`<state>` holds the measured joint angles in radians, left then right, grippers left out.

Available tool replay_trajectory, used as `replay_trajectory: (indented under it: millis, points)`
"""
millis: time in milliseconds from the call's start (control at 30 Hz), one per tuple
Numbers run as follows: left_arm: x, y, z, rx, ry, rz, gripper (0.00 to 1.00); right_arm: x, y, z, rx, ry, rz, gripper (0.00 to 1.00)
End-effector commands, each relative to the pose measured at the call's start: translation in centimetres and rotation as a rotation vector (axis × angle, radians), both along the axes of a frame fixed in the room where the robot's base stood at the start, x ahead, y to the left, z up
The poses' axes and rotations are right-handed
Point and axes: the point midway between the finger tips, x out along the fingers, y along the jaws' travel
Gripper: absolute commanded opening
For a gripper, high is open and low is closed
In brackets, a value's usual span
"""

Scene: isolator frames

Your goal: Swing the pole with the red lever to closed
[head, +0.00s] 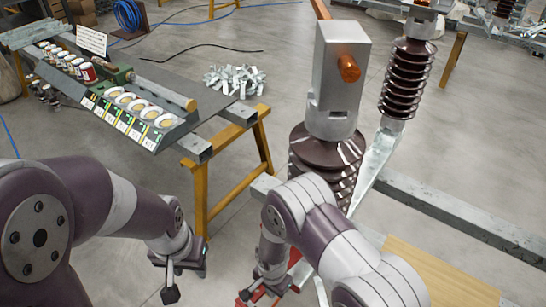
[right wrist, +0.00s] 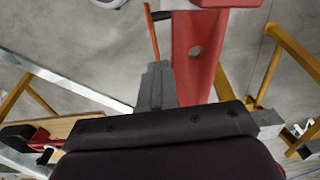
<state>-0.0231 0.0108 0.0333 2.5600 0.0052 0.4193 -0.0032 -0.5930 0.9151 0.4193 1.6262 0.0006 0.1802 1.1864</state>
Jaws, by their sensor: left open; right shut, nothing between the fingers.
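The nearest pole is a brown ribbed insulator (head: 325,152) under a grey metal head (head: 340,65) with a copper stub. Red metal parts (head: 295,258) show low beside its base, partly hidden by my right arm.
A second ribbed insulator (head: 408,80) stands behind on the steel frame (head: 455,215). A bench on yellow trestles (head: 262,145) holds trays of small parts at left. A thin orange rod (right wrist: 152,35) rises near my right fingers. Open floor lies beyond.

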Motion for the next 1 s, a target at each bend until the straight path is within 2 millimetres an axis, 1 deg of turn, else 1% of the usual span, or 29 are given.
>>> replay_trajectory:
  millis: [267,800,1000]
  points:
    - [0.0,0.0,0.0,0.0,0.0,0.0,0.43,0.0,0.0,0.0,0.0,0.0,0.0,0.0]
    - [0.0,0.0,-1.5,0.0,0.0,0.0,0.43,1.6,2.1,-0.1,0.001,-0.002,0.001,0.0]
    - [0.0,0.0,-1.6,0.0,0.0,0.0,0.43,1.8,2.4,0.0,0.0,0.0,0.0,0.0]
